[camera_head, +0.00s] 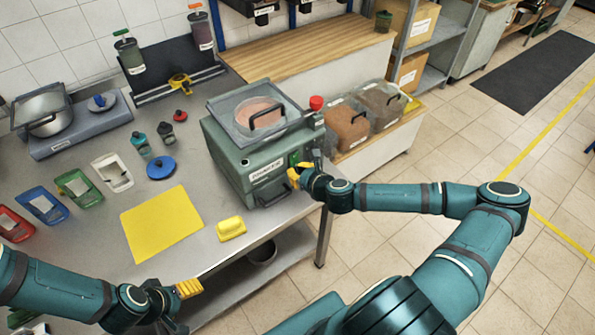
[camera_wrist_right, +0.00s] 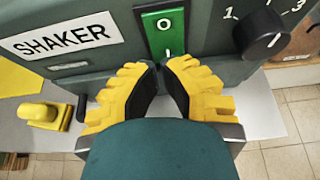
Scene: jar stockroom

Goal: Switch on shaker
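The shaker (camera_head: 250,150) is a green-grey box on the bench, with a clear-lidded top holding a pink round thing. Its front panel carries a SHAKER label (camera_wrist_right: 62,40), a green rocker switch (camera_wrist_right: 165,32) marked O above and I below, and a black dial (camera_wrist_right: 262,36) with numbers. My right gripper (camera_head: 298,176) is at the panel; in the wrist view its fingertips (camera_wrist_right: 161,68) are drawn together just below the switch, empty. I cannot tell whether they touch it. My left gripper (camera_head: 189,288) is low at the bench's front edge, its fingers seen edge-on.
A red knob (camera_head: 316,103) stands at the shaker's back right corner. A yellow mat (camera_head: 162,222) and a yellow block-like thing (camera_head: 231,228) lie left of the shaker. Bins of brown material (camera_head: 347,127) stand to its right. Open floor lies at the right.

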